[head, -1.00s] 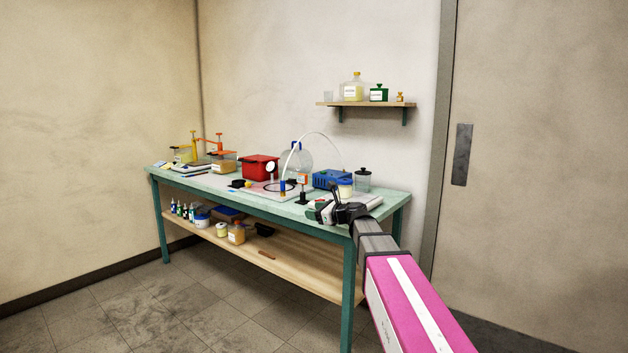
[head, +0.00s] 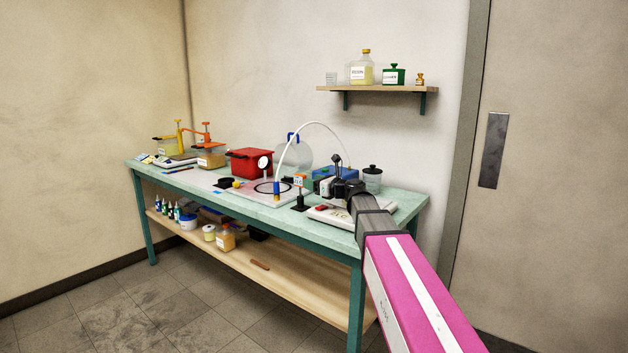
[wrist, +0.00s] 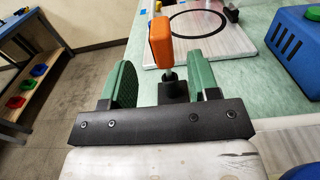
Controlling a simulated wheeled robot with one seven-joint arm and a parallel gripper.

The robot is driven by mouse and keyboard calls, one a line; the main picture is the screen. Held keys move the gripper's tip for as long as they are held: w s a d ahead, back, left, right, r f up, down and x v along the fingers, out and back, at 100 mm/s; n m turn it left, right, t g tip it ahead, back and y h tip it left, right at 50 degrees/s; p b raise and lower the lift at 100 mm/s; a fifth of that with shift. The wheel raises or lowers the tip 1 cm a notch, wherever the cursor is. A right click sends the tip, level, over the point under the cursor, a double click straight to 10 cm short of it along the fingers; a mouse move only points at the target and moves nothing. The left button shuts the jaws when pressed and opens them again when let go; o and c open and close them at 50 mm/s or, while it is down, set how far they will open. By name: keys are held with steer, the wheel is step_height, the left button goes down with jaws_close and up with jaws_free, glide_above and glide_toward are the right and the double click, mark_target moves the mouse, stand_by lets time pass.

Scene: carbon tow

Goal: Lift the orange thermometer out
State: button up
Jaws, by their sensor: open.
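The orange thermometer (wrist: 161,42) stands upright on a small black stand (wrist: 174,90) on the bench top. In the head view the thermometer (head: 299,180) is small, near the front right of the bench, left of my gripper. My gripper (wrist: 158,62) is open and empty. Its two green fingers appear on either side of the stand in the wrist view, with the orange head between and beyond their tips. I cannot tell how far ahead of the fingers it stands.
A pale board with a black ring (wrist: 200,22) lies beyond the stand. A blue slotted box (wrist: 300,40) is to the right. A white arched tube (head: 310,124) and a red box (head: 250,163) stand further left on the bench. The lower shelf (head: 285,275) holds several containers.

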mark_target(299, 178)
steer(key=x, duration=0.7)
steer(key=shift+w+a, duration=0.2)
steer(key=shift+w, duration=0.15)
steer(key=c, duration=1)
steer(key=shift+r, duration=3.75)
steer(key=shift+s, duration=0.1)
